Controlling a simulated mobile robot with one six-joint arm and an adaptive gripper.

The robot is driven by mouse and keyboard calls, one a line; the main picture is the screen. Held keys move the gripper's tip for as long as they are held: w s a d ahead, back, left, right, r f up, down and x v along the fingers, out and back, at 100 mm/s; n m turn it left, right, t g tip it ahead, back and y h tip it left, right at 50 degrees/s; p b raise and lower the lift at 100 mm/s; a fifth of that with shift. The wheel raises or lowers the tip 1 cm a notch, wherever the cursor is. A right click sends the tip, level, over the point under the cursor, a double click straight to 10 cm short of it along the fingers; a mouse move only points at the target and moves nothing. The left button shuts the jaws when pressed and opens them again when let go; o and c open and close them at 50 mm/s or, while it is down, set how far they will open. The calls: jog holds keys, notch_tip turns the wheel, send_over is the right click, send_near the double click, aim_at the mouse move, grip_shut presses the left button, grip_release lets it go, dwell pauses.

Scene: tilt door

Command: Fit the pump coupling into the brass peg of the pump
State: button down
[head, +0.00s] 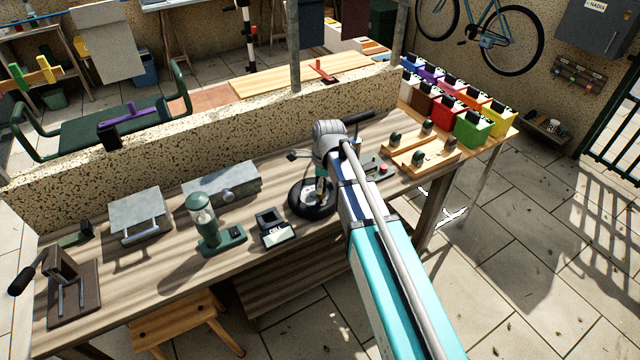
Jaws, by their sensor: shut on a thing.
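My gripper (321,184) points down over a round black tyre-like ring (299,206) on the workbench. It is shut on a small piece, apparently the pump coupling, which is too small and too covered to make out clearly. A small brass-coloured spot shows below the fingers, inside the ring. I cannot tell whether it is the brass peg, or whether the held piece touches it. My wrist and arm hide the bench just right of the ring.
On the workbench (165,272), a green device with a clear cylinder (205,222), a small dark box with a label (274,230) and grey metal boxes (139,215) stand left of the ring. Wooden trays (420,156) and coloured canisters (472,128) stand right. A low wall (165,150) runs behind.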

jog(key=shift+f+b, duration=1.1)
jog(key=shift+f, duration=0.15)
jog(key=shift+c, duration=1.1)
grip_release()
jog(key=shift+r, duration=0.2)
notch_tip(320, 180, up, 13)
jog(key=p, duration=1.3)
